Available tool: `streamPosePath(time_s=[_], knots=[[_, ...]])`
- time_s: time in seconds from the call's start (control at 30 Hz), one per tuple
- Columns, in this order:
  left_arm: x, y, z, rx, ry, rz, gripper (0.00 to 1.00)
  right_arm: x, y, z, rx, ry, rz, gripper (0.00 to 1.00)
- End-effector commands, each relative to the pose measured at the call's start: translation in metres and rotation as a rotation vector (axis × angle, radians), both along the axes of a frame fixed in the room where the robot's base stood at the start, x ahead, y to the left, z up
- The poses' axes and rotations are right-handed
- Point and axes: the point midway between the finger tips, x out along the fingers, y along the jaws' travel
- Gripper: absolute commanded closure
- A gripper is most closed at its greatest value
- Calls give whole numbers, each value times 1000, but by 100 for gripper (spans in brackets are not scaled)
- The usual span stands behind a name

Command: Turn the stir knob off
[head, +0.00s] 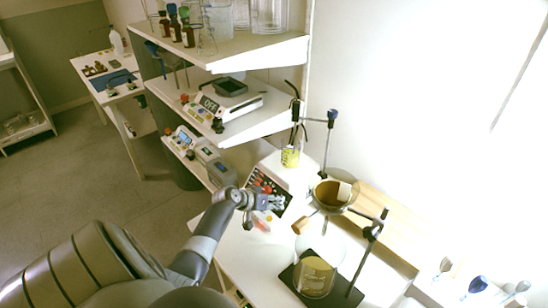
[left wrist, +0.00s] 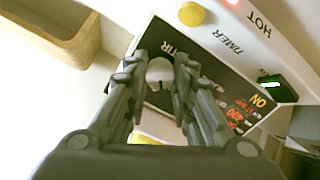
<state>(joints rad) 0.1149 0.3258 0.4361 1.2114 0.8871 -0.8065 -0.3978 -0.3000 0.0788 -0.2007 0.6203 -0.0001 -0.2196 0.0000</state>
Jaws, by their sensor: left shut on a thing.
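The stirrer hotplate (head: 297,172) stands on the white bench, with a small beaker of yellow liquid (head: 290,157) on it. My left gripper (head: 272,202) is at its control panel. In the left wrist view, my left gripper (left wrist: 160,62) has its fingers on both sides of a pale round stir knob (left wrist: 160,73) and is shut on it. The partly covered label beside it reads "TIR". The panel display (left wrist: 245,115) shows orange "ON" and "400". The fingers hide part of the knob and panel. My right gripper is not in view.
A stand with a funnel (head: 333,195) and a large beaker (head: 315,275) is close to the right of my left gripper. Shelves (head: 240,120) with other devices are behind. A wooden box (left wrist: 50,35) shows at the wrist view's upper left.

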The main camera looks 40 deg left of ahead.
Motion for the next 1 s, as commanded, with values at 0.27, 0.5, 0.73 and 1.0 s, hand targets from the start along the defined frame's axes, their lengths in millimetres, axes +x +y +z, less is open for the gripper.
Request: streamPosePath(time_s=[0.27, 0.5, 0.73, 1.0], knots=[[0, -1, 1, -203, 19, 168, 100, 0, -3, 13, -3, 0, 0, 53], [0, -1, 2, -378, 33, 315, 100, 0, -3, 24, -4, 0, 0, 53], [0, -1, 1, -541, 47, 452, 100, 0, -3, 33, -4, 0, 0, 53], [0, 0, 1, -695, 60, 580, 100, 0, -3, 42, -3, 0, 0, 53]])
